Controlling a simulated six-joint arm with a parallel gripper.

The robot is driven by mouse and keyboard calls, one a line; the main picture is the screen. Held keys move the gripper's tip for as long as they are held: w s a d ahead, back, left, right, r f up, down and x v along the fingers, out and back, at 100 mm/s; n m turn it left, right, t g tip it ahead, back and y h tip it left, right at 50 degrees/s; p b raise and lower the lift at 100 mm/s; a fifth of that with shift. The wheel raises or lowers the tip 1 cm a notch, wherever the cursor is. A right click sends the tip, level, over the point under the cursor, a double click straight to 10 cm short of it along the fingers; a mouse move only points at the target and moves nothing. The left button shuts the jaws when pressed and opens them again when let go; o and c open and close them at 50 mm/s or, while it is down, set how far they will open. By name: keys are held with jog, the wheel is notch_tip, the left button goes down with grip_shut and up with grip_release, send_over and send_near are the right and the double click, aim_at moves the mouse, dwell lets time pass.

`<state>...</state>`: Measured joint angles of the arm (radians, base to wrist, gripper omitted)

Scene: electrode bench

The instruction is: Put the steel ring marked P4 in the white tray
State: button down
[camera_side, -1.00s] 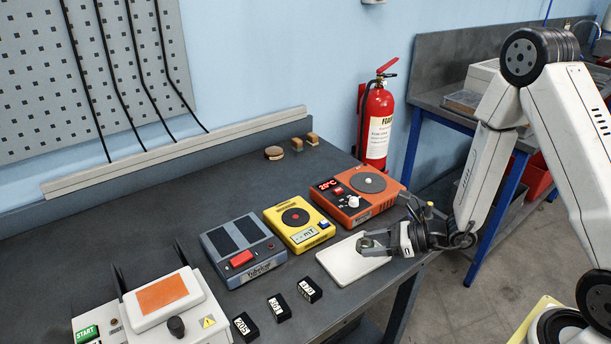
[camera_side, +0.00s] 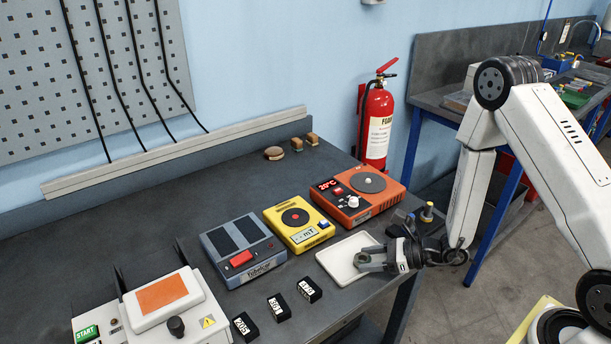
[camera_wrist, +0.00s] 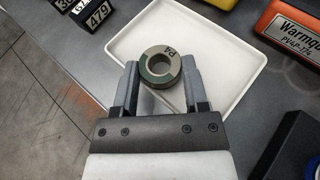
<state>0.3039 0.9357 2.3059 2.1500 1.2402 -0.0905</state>
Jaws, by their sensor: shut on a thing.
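The steel ring marked P4 (camera_wrist: 159,66) is a grey ring with a round hole, its P4 mark readable in the wrist view. My gripper (camera_wrist: 159,76) is shut on it, one finger on each side. The white tray (camera_wrist: 232,62) is shallow with a raised rim and lies beyond and under the ring. In the side view my gripper (camera_side: 362,258) reaches in from the right over the right part of the white tray (camera_side: 336,264). The ring is small there, and I cannot tell whether it touches the tray floor.
A yellow device (camera_side: 298,229), an orange device (camera_side: 357,195) and a blue-grey device (camera_side: 242,250) stand behind the tray. Several small black labelled blocks (camera_side: 309,290) lie to its left. The bench edge runs close in front of the tray.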

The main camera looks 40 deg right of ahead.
jog(key=shift+f, duration=0.5)
jog(key=shift+c, duration=1.2)
grip_release()
jog(key=shift+s, duration=0.1)
jog(key=shift+o, duration=0.6)
jog(key=shift+s+a, duration=0.1)
jog(key=shift+s, duration=0.1)
jog(key=v, duration=1.1)
jog(key=shift+d+r, duration=0.35)
jog(key=shift+d, duration=0.05)
jog(key=shift+s, duration=0.1)
